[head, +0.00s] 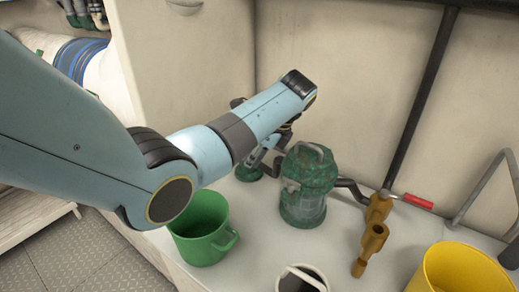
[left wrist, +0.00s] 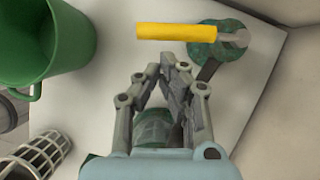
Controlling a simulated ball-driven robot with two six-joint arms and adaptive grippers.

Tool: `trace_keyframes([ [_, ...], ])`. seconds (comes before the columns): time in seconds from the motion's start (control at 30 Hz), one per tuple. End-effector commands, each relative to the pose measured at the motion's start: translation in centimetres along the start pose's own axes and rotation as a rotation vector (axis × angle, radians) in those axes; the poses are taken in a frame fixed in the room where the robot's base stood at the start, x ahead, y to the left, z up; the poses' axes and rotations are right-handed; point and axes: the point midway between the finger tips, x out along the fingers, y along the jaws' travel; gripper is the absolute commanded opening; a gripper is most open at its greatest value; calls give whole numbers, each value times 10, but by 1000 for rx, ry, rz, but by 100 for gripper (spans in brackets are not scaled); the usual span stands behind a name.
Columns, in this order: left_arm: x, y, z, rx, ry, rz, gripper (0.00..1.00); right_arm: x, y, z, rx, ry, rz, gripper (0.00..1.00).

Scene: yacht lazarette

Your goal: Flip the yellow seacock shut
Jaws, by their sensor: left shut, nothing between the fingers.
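The yellow seacock handle (left wrist: 176,33) lies crosswise ahead of my left gripper (left wrist: 175,63) in the left wrist view. It joins a green seacock body (left wrist: 218,46) at its right end. My left gripper is shut and empty, its fingertips pointing at the handle's right half with a small gap in the picture; I cannot tell the depth between them. In the head view my left arm hides the handle; part of the green seacock base (head: 247,173) shows below the arm. My right gripper is in neither view.
A green strainer (head: 308,186) stands right of my gripper. A green mug (head: 200,228) stands in front. A red-handled valve (head: 417,201) with brass fittings (head: 372,243), a yellow bucket (head: 462,270) and a white-handled basket (head: 301,280) are further right or nearer. A wall rises behind.

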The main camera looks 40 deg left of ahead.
Motion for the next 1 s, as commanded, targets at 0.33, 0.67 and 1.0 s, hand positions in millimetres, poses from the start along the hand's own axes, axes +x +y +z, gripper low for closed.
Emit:
trace_keyframes([
  [0.33,14,0,0,0,0,0,0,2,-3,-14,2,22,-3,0],
  [0.67,11,2,5,26,-1,-12,0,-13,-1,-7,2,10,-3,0],
  [1.0,17,7,24,195,-2,-97,0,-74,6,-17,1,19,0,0],
])
